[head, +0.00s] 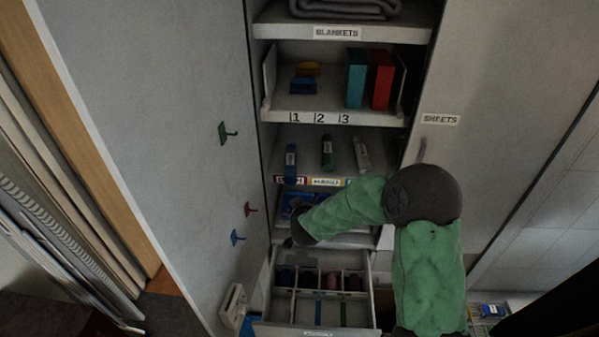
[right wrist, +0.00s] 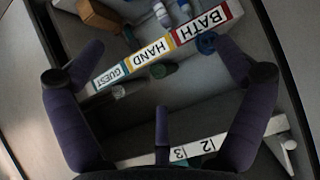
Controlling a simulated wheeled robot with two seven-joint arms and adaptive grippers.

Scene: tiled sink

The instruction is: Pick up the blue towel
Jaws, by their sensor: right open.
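My left gripper is not in view.
A label strip (right wrist: 160,52) runs along the shelf edge. A shelf marked 1 2 3 (head: 320,117) holds blue and yellow items and upright boxes (head: 381,80). An open divided drawer (head: 318,290) juts out below. A cupboard panel with hooks (head: 180,150) stands at the left.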

